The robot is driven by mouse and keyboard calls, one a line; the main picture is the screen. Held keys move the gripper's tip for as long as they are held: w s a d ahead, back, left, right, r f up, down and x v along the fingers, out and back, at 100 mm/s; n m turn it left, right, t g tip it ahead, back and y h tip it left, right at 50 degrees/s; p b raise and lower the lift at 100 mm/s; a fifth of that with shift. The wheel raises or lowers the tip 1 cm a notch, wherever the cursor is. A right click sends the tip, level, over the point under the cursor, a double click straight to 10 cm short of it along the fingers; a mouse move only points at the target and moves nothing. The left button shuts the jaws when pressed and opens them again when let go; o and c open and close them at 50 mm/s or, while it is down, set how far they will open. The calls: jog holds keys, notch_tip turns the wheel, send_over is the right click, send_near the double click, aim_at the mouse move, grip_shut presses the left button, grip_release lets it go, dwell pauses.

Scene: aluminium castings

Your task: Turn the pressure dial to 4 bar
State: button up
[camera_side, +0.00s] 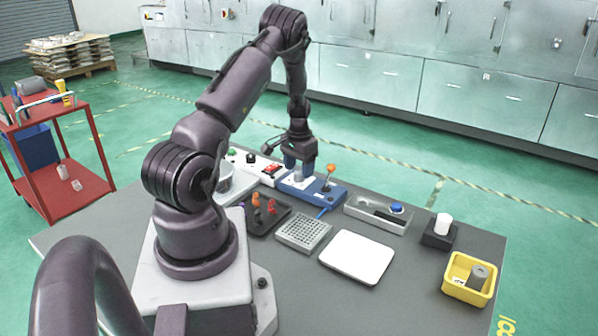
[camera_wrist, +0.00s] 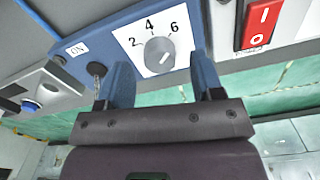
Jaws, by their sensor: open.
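The pressure dial (camera_wrist: 160,51) is a round grey knob on a white plate (camera_wrist: 150,20) marked 2, 4 and 6. A short light mark on its face appears toward the lower right in the wrist view, off the 4; its exact reading is unclear. The plate sits on a blue panel (camera_wrist: 100,28), which also shows in the side view (camera_side: 325,196). My gripper (camera_wrist: 162,62) is open, its blue fingers apart on either side of the dial, with no clear contact. In the side view my gripper (camera_side: 299,168) is over the blue panel and hides the dial.
A red rocker switch (camera_wrist: 262,22) is on the neighbouring white panel. A grey tray with a blue button (camera_side: 397,207), a white plate (camera_side: 357,257) and a yellow bin (camera_side: 457,290) lie further right.

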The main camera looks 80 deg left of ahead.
jog(key=shift+f, duration=0.8)
jog(key=c, duration=0.9)
jog(key=shift+c, duration=0.2)
jog(key=shift+n, duration=0.3)
jog(key=n, duration=0.4)
jog(key=shift+n, duration=2.6)
